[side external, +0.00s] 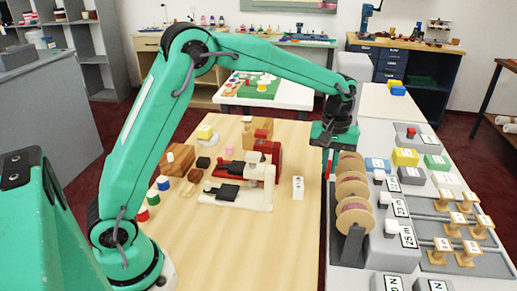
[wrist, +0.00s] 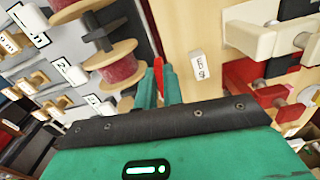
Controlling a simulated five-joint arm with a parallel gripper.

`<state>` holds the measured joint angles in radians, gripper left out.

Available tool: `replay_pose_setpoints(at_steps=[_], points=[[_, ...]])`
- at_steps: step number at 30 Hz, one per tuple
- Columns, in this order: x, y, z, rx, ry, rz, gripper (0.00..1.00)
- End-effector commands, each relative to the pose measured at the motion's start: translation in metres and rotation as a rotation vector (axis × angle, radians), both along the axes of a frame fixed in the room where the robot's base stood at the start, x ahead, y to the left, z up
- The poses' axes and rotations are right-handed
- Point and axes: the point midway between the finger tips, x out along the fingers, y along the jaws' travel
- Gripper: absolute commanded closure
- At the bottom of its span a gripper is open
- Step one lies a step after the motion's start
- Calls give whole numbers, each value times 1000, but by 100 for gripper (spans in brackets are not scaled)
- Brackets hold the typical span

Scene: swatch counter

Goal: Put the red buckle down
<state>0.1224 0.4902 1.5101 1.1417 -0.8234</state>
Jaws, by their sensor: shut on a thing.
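My gripper (side external: 328,168) hangs over the right part of the wooden counter, close to the left side of the spool rack. In the wrist view my gripper (wrist: 159,84) has its two green fingers close together, shut on the red buckle (wrist: 158,73). Only a narrow red strip of the buckle shows between the fingers, so its full shape is hidden.
Wooden spools (side external: 354,217) stand in a rack just right of my gripper. A small white marked block (side external: 298,187) stands to its left. Red and white clamp-like devices (side external: 243,193) lie further left. Bare wooden counter (side external: 230,255) is clear in front.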

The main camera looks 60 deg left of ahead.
Motion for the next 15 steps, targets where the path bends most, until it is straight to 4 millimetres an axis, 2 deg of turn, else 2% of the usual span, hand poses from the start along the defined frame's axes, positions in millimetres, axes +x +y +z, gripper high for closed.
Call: replay_pose_setpoints(at_steps=[6, 15], points=[[-48, -35, 4, 0, -1, 10, 100], [-119, -67, 2, 0, -1, 32, 100]])
